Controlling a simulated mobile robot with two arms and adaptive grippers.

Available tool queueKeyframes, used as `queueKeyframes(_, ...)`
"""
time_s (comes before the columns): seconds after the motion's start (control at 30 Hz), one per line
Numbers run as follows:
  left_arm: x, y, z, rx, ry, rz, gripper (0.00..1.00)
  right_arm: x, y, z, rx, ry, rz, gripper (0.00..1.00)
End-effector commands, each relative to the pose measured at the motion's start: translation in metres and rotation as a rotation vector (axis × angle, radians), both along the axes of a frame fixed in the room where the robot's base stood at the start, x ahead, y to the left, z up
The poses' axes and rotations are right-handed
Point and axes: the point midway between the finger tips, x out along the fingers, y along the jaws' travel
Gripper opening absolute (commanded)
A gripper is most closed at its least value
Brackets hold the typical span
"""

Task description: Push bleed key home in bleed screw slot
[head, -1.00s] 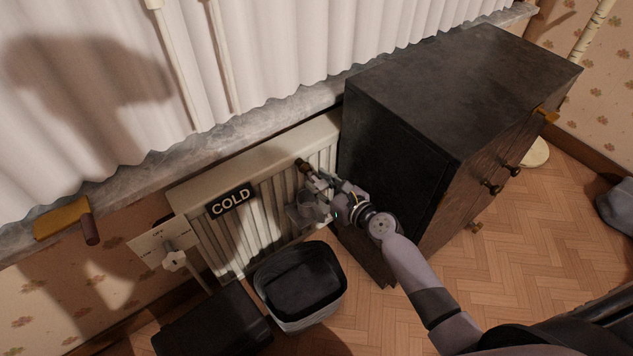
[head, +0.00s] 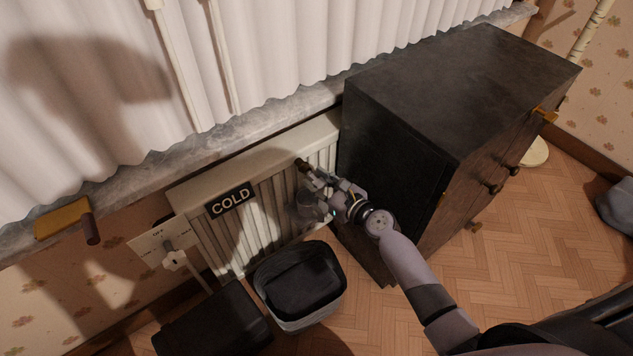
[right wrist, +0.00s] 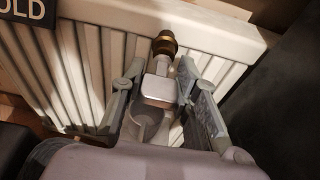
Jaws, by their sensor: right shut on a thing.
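The brass bleed screw fitting (head: 301,163) sits at the top right end of the white radiator (head: 262,168). It also shows in the right wrist view (right wrist: 165,42). My right gripper (right wrist: 158,76) is shut on the bleed key (right wrist: 158,92), a pale metal piece with a flat block and a narrower stem. The stem points at the brass fitting and appears lined up with it. I cannot tell whether its tip is seated in the slot, which is hidden. In the head view my right gripper (head: 316,183) is just below the fitting. My left gripper is not in view.
A dark cabinet (head: 440,90) stands close on the right of the radiator. A grey bin (head: 300,285) and a black box (head: 212,325) stand below. A COLD sign (head: 231,201) is on the radiator front. Curtains (head: 270,50) hang above the sill.

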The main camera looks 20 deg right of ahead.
Motion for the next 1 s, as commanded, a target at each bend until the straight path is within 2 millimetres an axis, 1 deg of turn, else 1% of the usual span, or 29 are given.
queueKeyframes(0.03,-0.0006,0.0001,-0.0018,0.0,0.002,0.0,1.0,-0.0037,0.0085,-0.0066,0.004,0.015,0.018,0.0)
queueKeyframes(0.23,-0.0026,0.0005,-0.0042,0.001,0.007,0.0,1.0,-0.0035,0.0087,-0.0062,0.004,0.014,0.018,0.0)
queueKeyframes(0.27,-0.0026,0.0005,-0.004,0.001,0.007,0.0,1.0,-0.0035,0.0087,-0.0061,0.004,0.014,0.018,0.3)
queueKeyframes(0.57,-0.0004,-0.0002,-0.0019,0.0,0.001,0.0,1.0,-0.0029,0.0071,-0.005,0.003,0.012,0.017,0.5)
queueKeyframes(0.6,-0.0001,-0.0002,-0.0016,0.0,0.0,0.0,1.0,-0.0026,0.0066,-0.0046,0.002,0.011,0.015,0.52)
queueKeyframes(0.87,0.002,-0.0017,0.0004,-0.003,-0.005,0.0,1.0,-0.0015,0.0043,-0.002,0.001,0.006,0.011,0.52)
queueKeyframes(1.0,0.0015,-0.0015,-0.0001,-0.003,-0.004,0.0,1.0,-0.0097,0.0003,-0.0007,0.002,0.006,0.009,0.52)
